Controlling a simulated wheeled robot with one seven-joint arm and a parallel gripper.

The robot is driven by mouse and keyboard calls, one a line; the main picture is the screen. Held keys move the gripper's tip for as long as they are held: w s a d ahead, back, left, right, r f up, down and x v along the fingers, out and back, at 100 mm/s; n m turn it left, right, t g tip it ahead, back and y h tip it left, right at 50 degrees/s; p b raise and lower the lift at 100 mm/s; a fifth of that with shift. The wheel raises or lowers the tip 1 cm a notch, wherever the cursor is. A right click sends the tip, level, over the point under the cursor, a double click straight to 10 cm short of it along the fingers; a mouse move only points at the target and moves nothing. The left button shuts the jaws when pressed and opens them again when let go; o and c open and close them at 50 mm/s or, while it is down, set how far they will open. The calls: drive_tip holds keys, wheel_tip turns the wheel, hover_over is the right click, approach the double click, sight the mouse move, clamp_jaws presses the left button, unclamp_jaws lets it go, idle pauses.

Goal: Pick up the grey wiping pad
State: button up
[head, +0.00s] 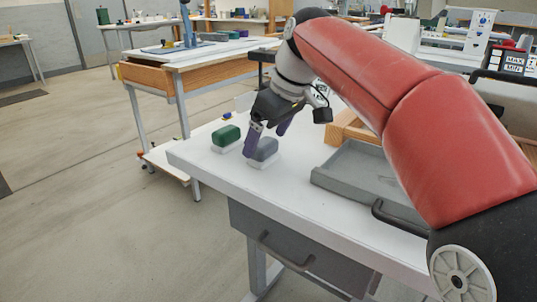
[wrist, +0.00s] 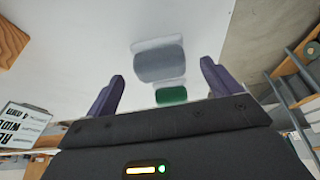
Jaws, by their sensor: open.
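The grey wiping pad (head: 264,149) sits on a white base near the left end of the white table (head: 300,189). In the wrist view the grey pad (wrist: 160,65) shows just beyond and between the two purple fingers.
A green pad (head: 226,135) on a white base stands just left of the grey one; it also shows in the wrist view (wrist: 171,95). A grey tray (head: 362,172) lies to the right, with a wooden box (head: 352,126) behind it. The table's front is clear.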

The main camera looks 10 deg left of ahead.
sight(265, 142)
drive_tip(key=x, duration=0.3)
drive_tip(key=shift+f, duration=0.15)
drive_tip(key=c, duration=1.1)
drive_tip(key=shift+c, duration=0.2)
